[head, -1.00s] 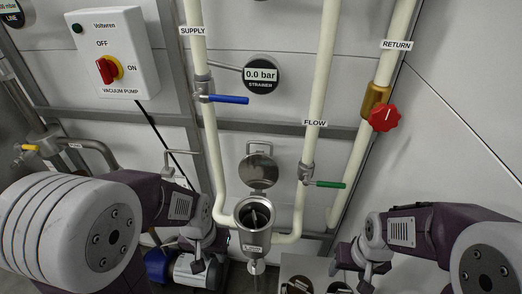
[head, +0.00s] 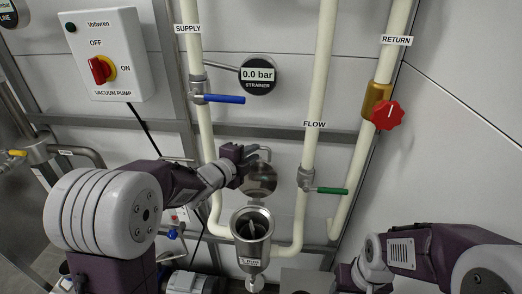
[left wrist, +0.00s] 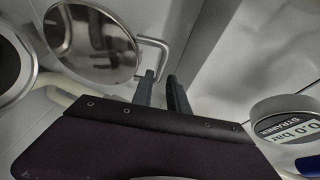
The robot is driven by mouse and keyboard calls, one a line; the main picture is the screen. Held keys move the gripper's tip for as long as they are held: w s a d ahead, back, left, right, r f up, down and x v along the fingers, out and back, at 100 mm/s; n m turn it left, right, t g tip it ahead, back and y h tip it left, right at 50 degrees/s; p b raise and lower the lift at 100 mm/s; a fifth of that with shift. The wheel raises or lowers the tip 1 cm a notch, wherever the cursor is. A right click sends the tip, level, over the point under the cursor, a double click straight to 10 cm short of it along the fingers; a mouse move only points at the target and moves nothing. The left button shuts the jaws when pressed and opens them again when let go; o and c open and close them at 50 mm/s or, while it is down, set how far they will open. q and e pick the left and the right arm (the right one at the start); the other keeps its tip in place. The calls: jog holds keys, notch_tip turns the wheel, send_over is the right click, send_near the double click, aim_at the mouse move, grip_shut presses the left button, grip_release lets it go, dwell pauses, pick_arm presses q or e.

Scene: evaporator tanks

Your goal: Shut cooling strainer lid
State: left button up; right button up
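The strainer lid (head: 260,181) is a shiny round disc standing raised on its hinge behind the open steel strainer cup (head: 251,224). In the left wrist view the lid (left wrist: 88,42) is at upper left, with its bent bar handle (left wrist: 163,43) sticking out to the right. My left gripper (head: 245,158) is at the lid's upper left, close to the handle. In the left wrist view its fingers (left wrist: 162,78) are apart, just below the handle; I cannot tell whether they touch it. My right gripper (head: 352,279) is low at the right, away from the strainer, its fingers unclear.
Cream pipes run beside the strainer, with a blue-handled valve (head: 219,98) on supply and a green-handled valve (head: 327,190) on flow. A strainer gauge (head: 258,74) reading 0.0 bar is above the lid. A red knob (head: 388,115) is on the return pipe.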

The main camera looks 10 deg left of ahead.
aim_at(261, 149)
pick_arm(q)
jog(key=x, duration=0.5)
jog(key=shift+w+f+p, duration=0.1)
jog(key=shift+w+p, duration=0.15)
jog(key=shift+p, duration=0.05)
jog(key=shift+d, duration=0.1)
grip_shut()
jog(key=shift+f, duration=0.1)
dwell(0.8)
